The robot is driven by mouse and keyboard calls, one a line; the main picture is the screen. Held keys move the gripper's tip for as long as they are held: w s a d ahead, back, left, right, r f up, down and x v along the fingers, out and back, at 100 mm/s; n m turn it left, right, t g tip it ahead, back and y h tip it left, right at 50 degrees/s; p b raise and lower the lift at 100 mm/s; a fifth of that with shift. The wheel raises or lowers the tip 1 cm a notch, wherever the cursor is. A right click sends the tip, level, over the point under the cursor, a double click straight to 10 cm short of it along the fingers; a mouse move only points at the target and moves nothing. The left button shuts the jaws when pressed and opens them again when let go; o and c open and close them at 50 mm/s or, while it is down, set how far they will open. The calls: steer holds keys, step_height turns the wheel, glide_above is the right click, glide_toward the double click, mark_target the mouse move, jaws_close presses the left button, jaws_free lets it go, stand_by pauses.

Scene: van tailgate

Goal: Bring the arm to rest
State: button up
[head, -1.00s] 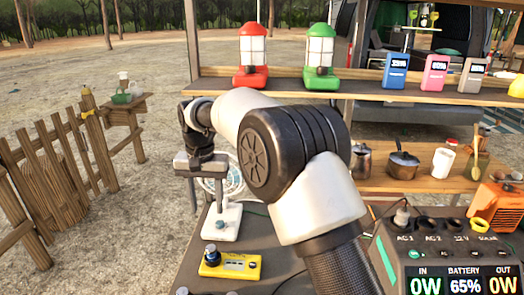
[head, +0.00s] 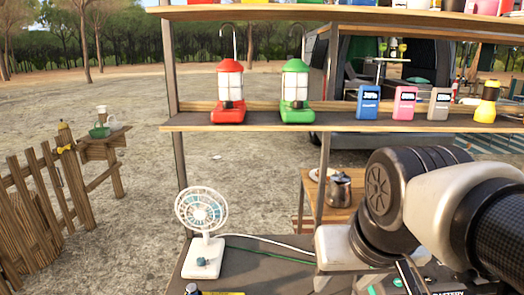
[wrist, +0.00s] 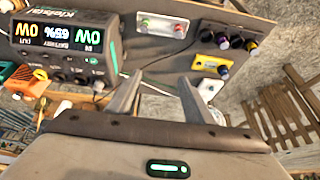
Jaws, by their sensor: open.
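My arm is folded at the right of the head view, beside the shelf post and over the right part of the dark table (head: 262,255). My gripper (wrist: 158,88) shows in the wrist view, with its two fingers apart and nothing between them. In the head view the gripper itself is hidden or out of frame. In the wrist view the fingers are over the dark tabletop, between the power station (wrist: 62,42) and a yellow device (wrist: 213,60).
A white fan (head: 202,215) stands at the table's left. The shelf (head: 190,122) above holds a red lantern (head: 229,92), a green lantern (head: 295,92) and several small boxes. A kettle (head: 340,189) stands behind. A wooden fence (head: 50,195) is at left, with open ground between.

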step_height(320, 180, up, 12)
steer(key=s+d+p, duration=0.1)
steer(key=s+p, duration=0.1)
steer(key=p, duration=1.2)
steer(key=shift+s+r, duration=0.2)
steer(key=shift+s, duration=0.1)
steer(key=shift+d, duration=0.1)
jaws_close()
